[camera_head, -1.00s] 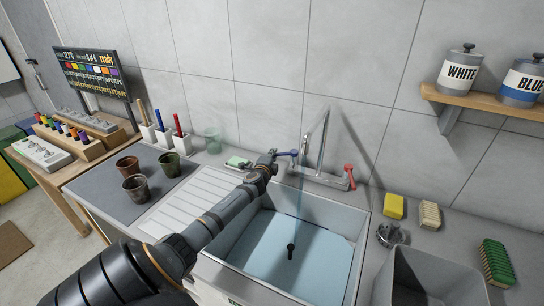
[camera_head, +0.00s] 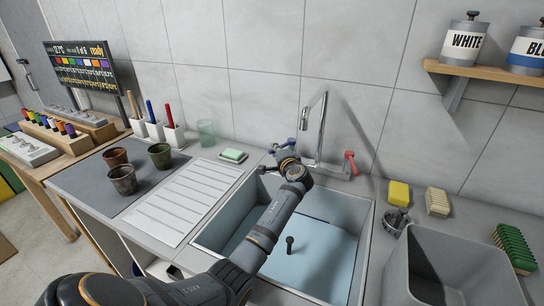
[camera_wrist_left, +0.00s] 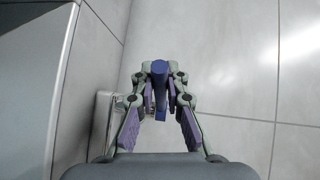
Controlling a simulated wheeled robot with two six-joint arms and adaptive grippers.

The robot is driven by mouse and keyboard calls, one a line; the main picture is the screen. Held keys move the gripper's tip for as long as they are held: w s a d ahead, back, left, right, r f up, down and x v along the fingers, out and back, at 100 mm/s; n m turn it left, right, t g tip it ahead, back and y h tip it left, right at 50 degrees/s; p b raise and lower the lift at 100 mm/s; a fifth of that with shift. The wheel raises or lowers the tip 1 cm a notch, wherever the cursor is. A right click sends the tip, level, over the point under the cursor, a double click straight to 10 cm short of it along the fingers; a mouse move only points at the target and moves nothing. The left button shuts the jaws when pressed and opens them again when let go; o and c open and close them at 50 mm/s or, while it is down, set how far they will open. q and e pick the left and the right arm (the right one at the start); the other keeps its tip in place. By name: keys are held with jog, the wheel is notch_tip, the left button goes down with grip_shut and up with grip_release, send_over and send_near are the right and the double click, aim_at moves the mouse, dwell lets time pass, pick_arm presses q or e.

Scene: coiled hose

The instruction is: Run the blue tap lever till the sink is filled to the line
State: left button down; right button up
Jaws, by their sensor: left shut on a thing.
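The chrome tap (camera_head: 322,130) stands at the back of the sink, with a blue lever (camera_head: 291,143) on its left and a red lever (camera_head: 350,163) on its right. My left gripper (camera_head: 284,152) is at the blue lever. In the left wrist view the blue lever (camera_wrist_left: 159,73) sits between the fingers, and the gripper is shut on it. The sink (camera_head: 367,222) has pale blue water (camera_head: 310,258) low in it, around a dark upright drain piece (camera_head: 290,244). No stream shows below the spout. My arm hides part of the sink. My right gripper is out of view.
A ribbed drainboard (camera_head: 185,205) with a green soap (camera_head: 233,155) behind it lies left of the sink. Several pots stand further left.

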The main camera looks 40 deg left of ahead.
pick_arm(q)
jog(key=shift+d+f+g+b, duration=0.1)
jog(key=shift+d+g+b, duration=0.1)
jog(key=shift+g+b, duration=0.15)
jog(key=shift+s+n, duration=0.1)
jog(key=shift+n, duration=0.2)
jog(key=c, duration=1.3)
grip_release()
jog(key=shift+y, duration=0.3)
jog(key=shift+c, duration=0.2)
jog(key=v, duration=1.2)
